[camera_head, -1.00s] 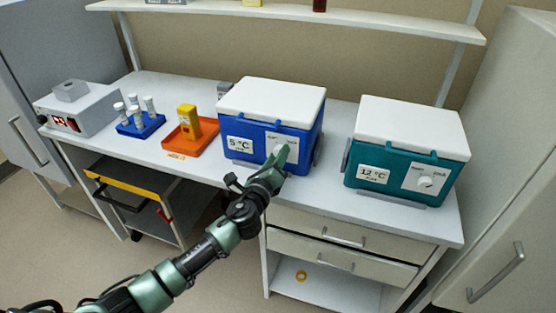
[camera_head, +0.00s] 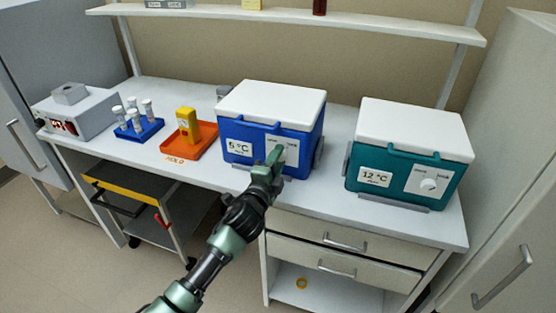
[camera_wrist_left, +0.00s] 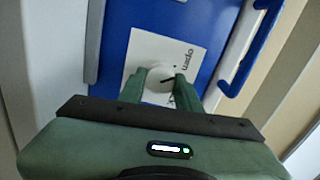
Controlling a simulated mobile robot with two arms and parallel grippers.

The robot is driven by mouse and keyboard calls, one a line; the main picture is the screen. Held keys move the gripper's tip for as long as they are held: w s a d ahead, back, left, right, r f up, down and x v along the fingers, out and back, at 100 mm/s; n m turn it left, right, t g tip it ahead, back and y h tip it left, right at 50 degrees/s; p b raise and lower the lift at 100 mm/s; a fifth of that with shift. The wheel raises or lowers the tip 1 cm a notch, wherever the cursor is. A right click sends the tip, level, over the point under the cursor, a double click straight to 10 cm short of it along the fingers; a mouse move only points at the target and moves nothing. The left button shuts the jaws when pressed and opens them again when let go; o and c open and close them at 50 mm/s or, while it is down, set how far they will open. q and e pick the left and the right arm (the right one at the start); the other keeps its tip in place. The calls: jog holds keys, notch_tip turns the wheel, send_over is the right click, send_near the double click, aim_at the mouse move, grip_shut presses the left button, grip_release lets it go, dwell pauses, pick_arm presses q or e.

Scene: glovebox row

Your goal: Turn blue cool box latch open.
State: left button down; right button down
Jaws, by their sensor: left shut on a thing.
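The blue cool box (camera_head: 272,120) with a white lid stands on the bench, its front marked 5 °C. Its latch is a round white knob (camera_wrist_left: 158,86) on a white label plate (camera_wrist_left: 150,50) with the word "open" partly readable. My left gripper (camera_head: 276,157) reaches the front of the box and is shut on the knob. In the left wrist view the green fingers (camera_wrist_left: 158,88) sit on both sides of the knob. The gripper hides most of the knob in the head view. My right gripper is not in view.
A teal cool box (camera_head: 408,150) marked 12 °C stands to the right. An orange tray (camera_head: 205,145) with a yellow device, a blue tube rack (camera_head: 140,132) and a grey instrument (camera_head: 85,112) stand to the left. Drawers (camera_head: 345,240) are below the bench.

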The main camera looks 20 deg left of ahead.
pick_arm(q)
jog(key=shift+f+n, duration=0.1)
jog(key=shift+n, duration=0.7)
jog(key=c, duration=1)
grip_release()
jog(key=shift+s, duration=0.1)
jog(key=s, duration=0.7)
jog(key=shift+s+a+b, duration=0.15)
jog(key=shift+s+b, duration=0.2)
jog(key=shift+b, duration=0.1)
jog(key=shift+n, duration=0.3)
